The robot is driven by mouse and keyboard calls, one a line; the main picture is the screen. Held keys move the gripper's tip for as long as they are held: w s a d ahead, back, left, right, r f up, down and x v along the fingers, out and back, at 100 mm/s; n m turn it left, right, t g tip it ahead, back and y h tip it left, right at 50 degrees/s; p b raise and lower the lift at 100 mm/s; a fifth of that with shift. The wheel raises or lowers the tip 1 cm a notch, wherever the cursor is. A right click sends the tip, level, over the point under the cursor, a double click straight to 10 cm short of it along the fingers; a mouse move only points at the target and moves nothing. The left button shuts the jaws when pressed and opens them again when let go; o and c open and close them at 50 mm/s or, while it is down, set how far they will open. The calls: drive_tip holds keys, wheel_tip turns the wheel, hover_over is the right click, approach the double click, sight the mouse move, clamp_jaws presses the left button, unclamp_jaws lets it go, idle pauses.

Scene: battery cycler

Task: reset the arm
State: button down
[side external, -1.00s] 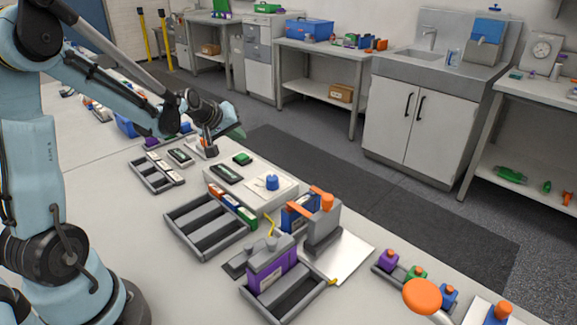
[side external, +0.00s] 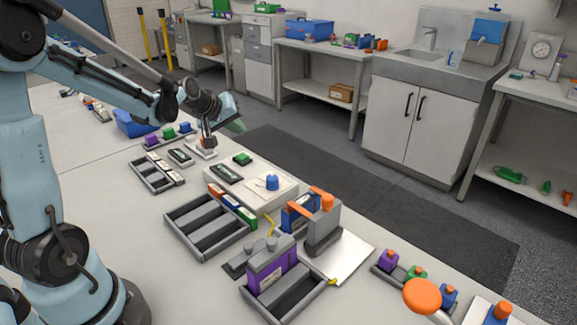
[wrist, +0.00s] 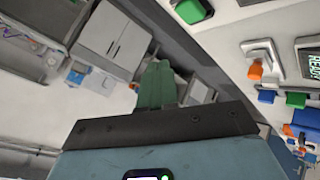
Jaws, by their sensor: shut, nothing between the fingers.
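My gripper (side external: 236,126) is raised above the far part of the bench, over the floor-side edge. Its green fingers are together with nothing between them. In the wrist view the green fingers (wrist: 156,84) point toward the room, clear of any object. Below and left of the gripper in the side view is a small white fixture with a grey lever and an orange part (side external: 206,148). That fixture also shows in the wrist view (wrist: 262,52).
A battery tray (side external: 156,176), a larger grey tray (side external: 203,238) and a purple battery (side external: 270,268) stand on the bench. A blue bin (side external: 133,122) is at the far left. A sink cabinet (side external: 411,118) stands across the open floor.

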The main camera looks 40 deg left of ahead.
drive_tip(key=s+d+m+g+h, duration=0.1)
drive_tip(key=s+d+m, duration=0.4)
drive_tip(key=s+d, duration=0.3)
drive_tip(key=s+d+r+m+g, duration=0.1)
drive_tip(key=s+d+m, duration=0.5)
drive_tip(key=d, duration=0.6)
drive_tip(key=shift+s+r+h, duration=0.3)
drive_tip(key=shift+s+h, duration=0.1)
drive_tip(key=shift+s, duration=0.5)
drive_tip(key=c, duration=1.4)
unclamp_jaws()
drive_tip(key=shift+w+r, duration=0.15)
drive_tip(key=shift+r, duration=0.1)
drive_tip(key=shift+c, duration=0.2)
drive_tip(key=o, duration=1.4)
drive_tip(key=w+a+r+n+g, duration=0.2)
drive_tip(key=w+a+r+n, duration=0.1)
drive_tip(key=w+a+r+n+g, duration=0.1)
drive_tip(key=w+a+r+n, duration=0.2)
drive_tip(key=w+r+n, duration=0.1)
drive_tip(key=shift+w+a+g+y, duration=0.15)
drive_tip(key=shift+w+g+y, duration=0.05)
drive_tip(key=shift+g+y, duration=0.2)
drive_tip(key=shift+o, duration=0.2)
drive_tip(key=w+a+n+g, duration=0.6)
drive_tip(key=w+a+n, duration=0.1)
drive_tip(key=a+n, duration=0.45)
drive_tip(key=x, duration=1)
drive_tip(key=shift+m+h, duration=0.35)
drive_tip(key=shift+h, duration=0.05)
